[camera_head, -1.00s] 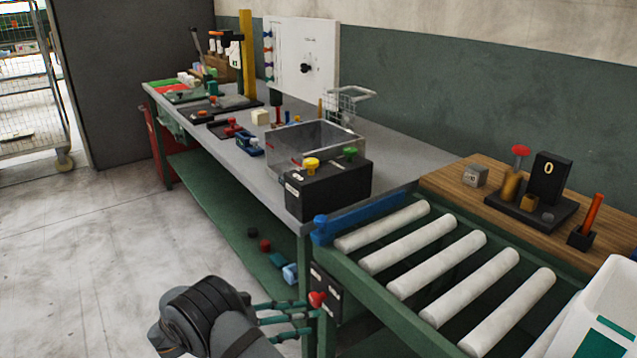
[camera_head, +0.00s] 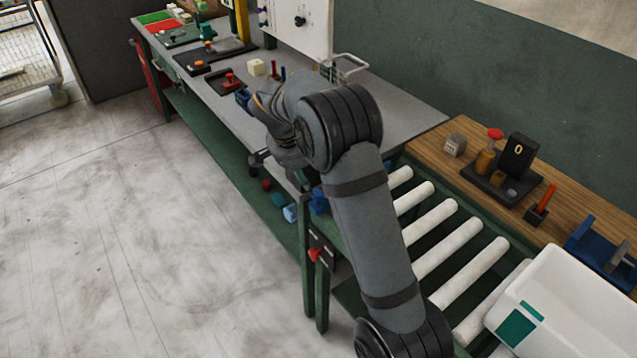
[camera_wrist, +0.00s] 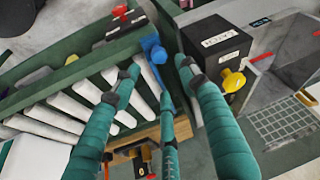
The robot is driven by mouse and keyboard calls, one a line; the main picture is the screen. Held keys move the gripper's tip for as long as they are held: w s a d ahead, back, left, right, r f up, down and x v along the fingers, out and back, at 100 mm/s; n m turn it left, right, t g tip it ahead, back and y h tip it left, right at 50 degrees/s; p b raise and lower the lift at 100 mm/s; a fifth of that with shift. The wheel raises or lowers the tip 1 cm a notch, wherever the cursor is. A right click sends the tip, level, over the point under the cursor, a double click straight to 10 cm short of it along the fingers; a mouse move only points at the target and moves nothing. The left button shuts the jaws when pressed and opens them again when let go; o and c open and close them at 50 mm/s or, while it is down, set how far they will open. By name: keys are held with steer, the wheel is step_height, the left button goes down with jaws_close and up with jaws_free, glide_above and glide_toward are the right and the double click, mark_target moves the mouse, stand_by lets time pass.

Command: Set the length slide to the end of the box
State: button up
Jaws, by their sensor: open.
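A blue stop bar with a knob-like end (camera_wrist: 152,48) lies across the end of the roller conveyor in the wrist view. In the head view only a blue part (camera_head: 318,203) shows beside my arm. I cannot tell whether this is the length slide. My gripper (camera_wrist: 158,75) is open, its teal fingers spread above and around the blue bar, with no clear contact visible. In the head view my arm hides most of the gripper. A white box (camera_head: 575,310) with a teal label sits at the right, on the conveyor's near end.
A black control box (camera_wrist: 214,45) with a yellow button (camera_wrist: 233,80) stands close to the fingers, next to a clear-walled chamber (camera_wrist: 275,75). Conveyor rollers (camera_head: 440,225) lie between arm and box. A wooden table (camera_head: 450,170) holds a red-knobbed device (camera_head: 497,165). The floor at left is clear.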

mark_target(317, 192)
steer(key=p+x, duration=0.1)
steer(key=x, duration=0.8)
steer(key=shift+s, duration=0.1)
steer(key=shift+c, duration=0.3)
steer(key=shift+r, duration=0.1)
jaws_close()
steer(key=shift+a, duration=0.1)
